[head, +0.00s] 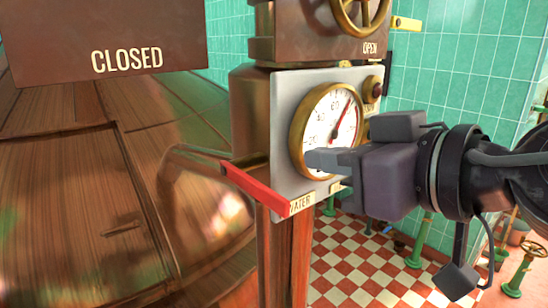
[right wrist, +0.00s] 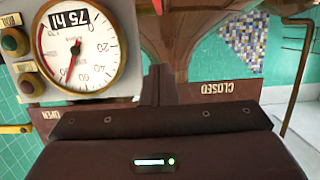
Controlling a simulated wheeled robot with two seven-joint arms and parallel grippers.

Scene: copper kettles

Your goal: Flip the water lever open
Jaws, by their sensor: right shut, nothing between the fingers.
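The red water lever (head: 254,188) sticks out from the left side of the grey panel (head: 285,110) in the head view. It slants down to the right, and its lower end covers part of the "WATER" label (head: 302,204). My right gripper (head: 312,160) is shut and empty. In the head view its fingertips overlap the lower part of the round gauge, up and right of the lever, apart from it in the picture. My left gripper is not in view.
The brass-rimmed gauge (head: 327,130) is on the panel, with a button (head: 372,89) beside it and a handwheel (head: 360,12) above. A "CLOSED" sign (head: 105,40) hangs over the large copper kettle (head: 70,190) at left. Green pipe stands (head: 420,240) rise from the checkered floor.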

